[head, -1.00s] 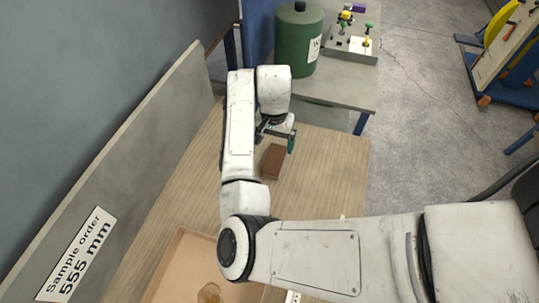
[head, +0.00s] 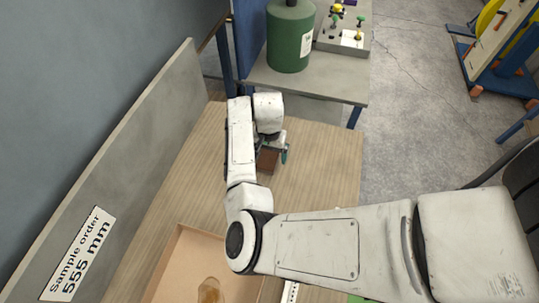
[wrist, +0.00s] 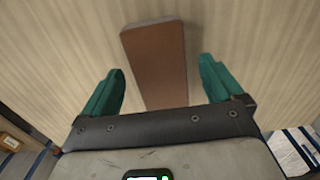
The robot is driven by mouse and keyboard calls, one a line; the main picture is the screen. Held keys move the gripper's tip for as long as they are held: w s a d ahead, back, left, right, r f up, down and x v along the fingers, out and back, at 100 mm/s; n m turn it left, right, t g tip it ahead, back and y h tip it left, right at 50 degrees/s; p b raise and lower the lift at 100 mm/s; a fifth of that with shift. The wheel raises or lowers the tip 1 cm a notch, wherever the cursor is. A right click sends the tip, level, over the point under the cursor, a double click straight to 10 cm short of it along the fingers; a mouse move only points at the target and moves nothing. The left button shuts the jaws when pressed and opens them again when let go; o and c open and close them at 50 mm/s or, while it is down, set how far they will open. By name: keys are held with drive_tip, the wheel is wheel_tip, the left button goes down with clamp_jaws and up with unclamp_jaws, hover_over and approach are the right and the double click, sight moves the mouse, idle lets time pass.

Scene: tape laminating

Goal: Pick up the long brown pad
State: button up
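The long brown pad (wrist: 157,62) lies flat on the wooden table in the wrist view, pointing away from my gripper. In the head view the brown pad (head: 267,161) is partly covered by my gripper. My gripper (wrist: 160,78) is open, with one green finger on each side of the pad's near part and a gap on both sides. The pad's near end is hidden behind the gripper's dark bar. I cannot tell how high the fingertips are above the table.
A shallow cardboard box (head: 172,262) with a brownish thing in it stands at the front. A grey panel (head: 150,140) with a sample order sign borders the table's left side. A grey bench (head: 310,84) with a green canister (head: 289,38) stands beyond. Bare wooden table surrounds the pad.

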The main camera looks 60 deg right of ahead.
drive_tip(key=c, duration=1.1)
drive_tip(key=shift+r, duration=0.1)
drive_tip(key=shift+r, duration=0.5)
drive_tip(key=s+r, duration=0.4)
drive_tip(key=s+r+b, duration=0.1)
drive_tip(key=s+r, duration=0.3)
drive_tip(key=s, duration=0.1)
drive_tip(key=s+a+r, duration=0.1)
drive_tip(key=s+r, duration=0.2)
drive_tip(key=s, duration=0.2)
drive_tip(key=shift+r+b, duration=0.35)
drive_tip(key=shift+r, duration=0.05)
